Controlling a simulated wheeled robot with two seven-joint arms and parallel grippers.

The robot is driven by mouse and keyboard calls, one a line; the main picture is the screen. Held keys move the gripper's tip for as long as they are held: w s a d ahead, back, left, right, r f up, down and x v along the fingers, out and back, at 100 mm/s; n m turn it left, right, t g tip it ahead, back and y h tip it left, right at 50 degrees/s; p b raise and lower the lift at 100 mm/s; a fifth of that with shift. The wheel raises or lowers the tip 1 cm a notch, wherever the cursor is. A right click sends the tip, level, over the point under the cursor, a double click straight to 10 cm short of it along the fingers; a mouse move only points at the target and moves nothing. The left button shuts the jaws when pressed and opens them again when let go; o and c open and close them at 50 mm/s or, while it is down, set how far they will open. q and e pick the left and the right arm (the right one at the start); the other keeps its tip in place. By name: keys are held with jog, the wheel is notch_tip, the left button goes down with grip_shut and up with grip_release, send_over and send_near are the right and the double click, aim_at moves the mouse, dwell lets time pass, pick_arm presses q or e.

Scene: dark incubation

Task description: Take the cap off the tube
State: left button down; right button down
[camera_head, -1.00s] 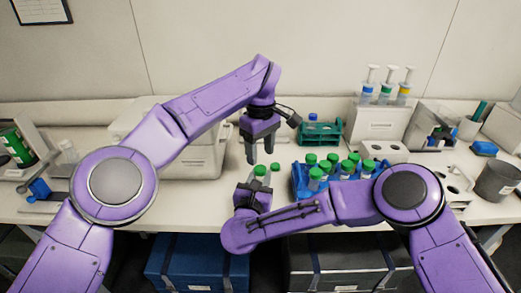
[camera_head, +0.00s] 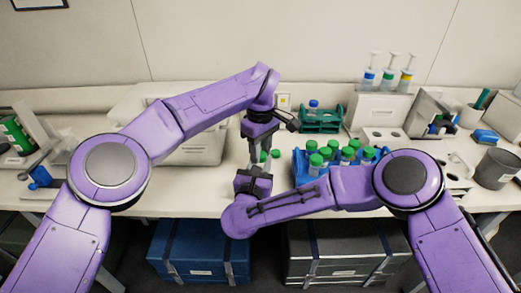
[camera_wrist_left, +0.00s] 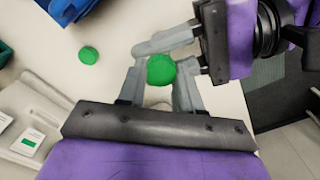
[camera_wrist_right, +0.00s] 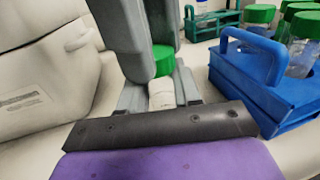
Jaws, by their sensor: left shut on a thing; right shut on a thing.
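The tube (camera_wrist_right: 161,96) has a pale body and stands roughly upright, held between the fingers of my right gripper (camera_wrist_right: 160,88). Its green cap (camera_wrist_right: 163,60) is on its top; the cap also shows in the left wrist view (camera_wrist_left: 161,70) and is partly hidden in the head view (camera_head: 263,156). My left gripper (camera_head: 256,160) points down from above and is shut on the cap, with one finger on each side. My right gripper reaches in from below and is shut on the tube. The lower part of the tube is hidden by my right gripper.
A loose green cap (camera_wrist_left: 88,55) lies on the table close by. A blue rack (camera_wrist_right: 285,108) with several green-capped tubes stands just to the right. A green rack (camera_head: 322,118) is behind it. A white box (camera_head: 195,150) stands at the back left.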

pick_arm(q)
jog(key=n, duration=1.2)
jog(key=shift+n, duration=0.4)
jog(key=n, duration=1.2)
jog(key=shift+r, duration=0.1)
jog(key=n, duration=1.8)
